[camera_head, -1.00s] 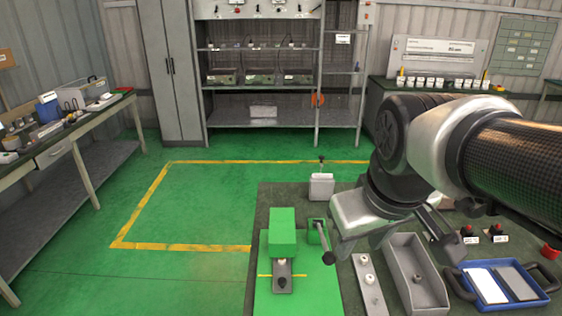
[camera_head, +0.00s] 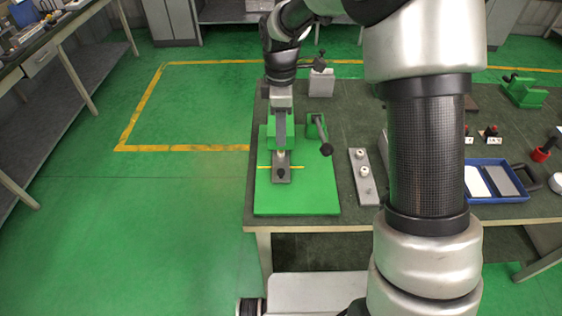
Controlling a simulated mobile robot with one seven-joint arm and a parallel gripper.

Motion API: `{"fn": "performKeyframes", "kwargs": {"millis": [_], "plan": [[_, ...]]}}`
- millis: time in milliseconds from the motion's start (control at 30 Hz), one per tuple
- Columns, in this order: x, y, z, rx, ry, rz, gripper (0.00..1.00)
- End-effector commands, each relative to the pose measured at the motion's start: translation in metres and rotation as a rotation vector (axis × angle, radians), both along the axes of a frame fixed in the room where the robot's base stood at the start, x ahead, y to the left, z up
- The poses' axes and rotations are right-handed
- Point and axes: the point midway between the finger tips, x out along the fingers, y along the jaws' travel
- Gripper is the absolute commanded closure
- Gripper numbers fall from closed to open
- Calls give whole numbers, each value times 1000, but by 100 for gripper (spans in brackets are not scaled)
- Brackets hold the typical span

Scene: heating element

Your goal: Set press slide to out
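The green press (camera_head: 274,132) stands on a green base plate (camera_head: 318,195) at the left end of the workbench. A lever with a black knob (camera_head: 326,149) is on its right side. The grey press slide (camera_head: 281,176) sticks out of its front over a yellow line, with a small dark knob on it. My gripper (camera_head: 281,147) points down in front of the press, just above or at the back part of the slide. It hides part of the press front. I cannot tell whether it touches the slide, and its fingers are too narrow in this view to judge the opening.
A grey strip with round white pieces (camera_head: 363,176) lies right of the press. A pale block with a lever (camera_head: 321,83) stands behind it. A blue tray (camera_head: 497,180) and red buttons are on the right. My arm covers the bench middle.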

Motion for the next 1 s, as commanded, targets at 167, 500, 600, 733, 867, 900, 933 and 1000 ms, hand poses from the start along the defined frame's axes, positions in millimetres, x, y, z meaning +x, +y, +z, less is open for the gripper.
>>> {"fn": "performKeyframes", "kwargs": {"millis": [167,500,600,733,867,900,933,1000], "plan": [[-2,0,-39,-2,7,-1,63],[-2,-1,-112,-2,5,-2,63],[-2,0,-129,-2,4,-2,63],[-1,0,-145,-1,3,-2,63],[-1,-1,-153,-1,1,-3,63],[-1,-1,-155,-1,1,-3,63],[-1,-1,-155,-1,0,-3,63],[-1,-1,-156,-1,0,-3,63]]}}
